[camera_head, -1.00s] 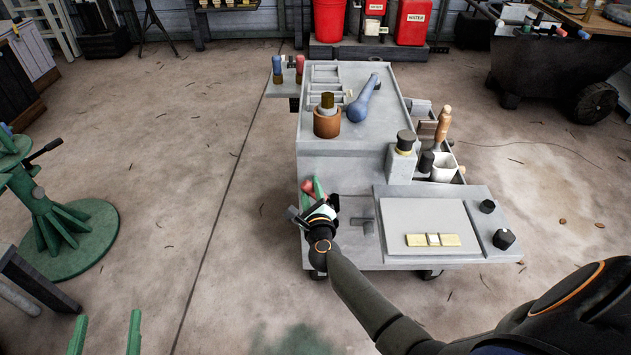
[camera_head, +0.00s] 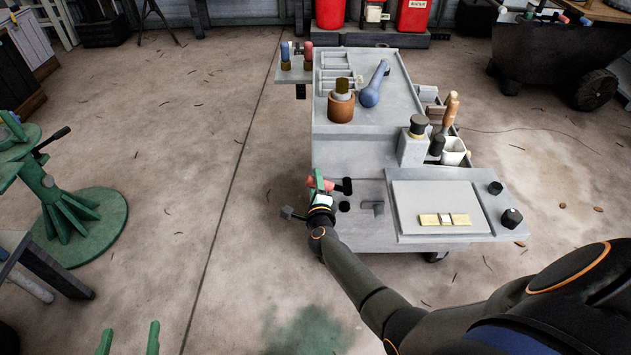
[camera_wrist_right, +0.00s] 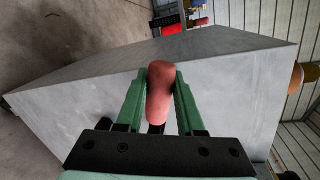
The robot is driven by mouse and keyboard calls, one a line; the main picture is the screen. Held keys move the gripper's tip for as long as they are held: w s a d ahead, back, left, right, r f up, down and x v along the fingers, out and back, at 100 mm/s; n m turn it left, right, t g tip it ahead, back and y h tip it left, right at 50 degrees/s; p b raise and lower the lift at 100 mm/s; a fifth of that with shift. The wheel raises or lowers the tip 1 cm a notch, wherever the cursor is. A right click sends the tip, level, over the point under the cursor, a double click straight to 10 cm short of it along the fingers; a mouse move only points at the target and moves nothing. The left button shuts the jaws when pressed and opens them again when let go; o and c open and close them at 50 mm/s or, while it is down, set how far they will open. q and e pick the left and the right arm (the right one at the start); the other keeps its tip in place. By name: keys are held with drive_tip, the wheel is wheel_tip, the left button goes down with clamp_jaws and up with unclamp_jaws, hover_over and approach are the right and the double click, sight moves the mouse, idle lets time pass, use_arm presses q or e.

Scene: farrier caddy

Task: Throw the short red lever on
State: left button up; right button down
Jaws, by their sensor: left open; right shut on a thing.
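The short red lever (camera_head: 329,184) is at the front left of the grey cart, only partly visible in the head view. My right gripper (camera_head: 322,184) is around it, green fingers at the red grip. In the right wrist view, the red grip (camera_wrist_right: 161,92) stands between the two green fingers of my right gripper (camera_wrist_right: 160,90), which are shut on it. The lever's base is hidden by the gripper. My left gripper (camera_head: 128,338) is open and empty at the bottom left of the head view, over the floor.
The grey cart (camera_head: 360,150) carries a blue-handled tool (camera_head: 375,84), a copper-coloured pot (camera_head: 341,106) and a panel with a yellow-white strip (camera_head: 443,219). A black knob (camera_head: 347,187) and a grey lever (camera_head: 372,207) are close to the right gripper. A green stand (camera_head: 75,215) is at left.

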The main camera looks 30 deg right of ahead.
drive_tip(key=shift+f, duration=0.2)
drive_tip(key=c, duration=0.8)
unclamp_jaws()
drive_tip(key=shift+a, duration=0.1)
drive_tip(key=shift+c, duration=0.2)
drive_tip(key=o, duration=0.3)
drive_tip(key=shift+r, duration=0.1)
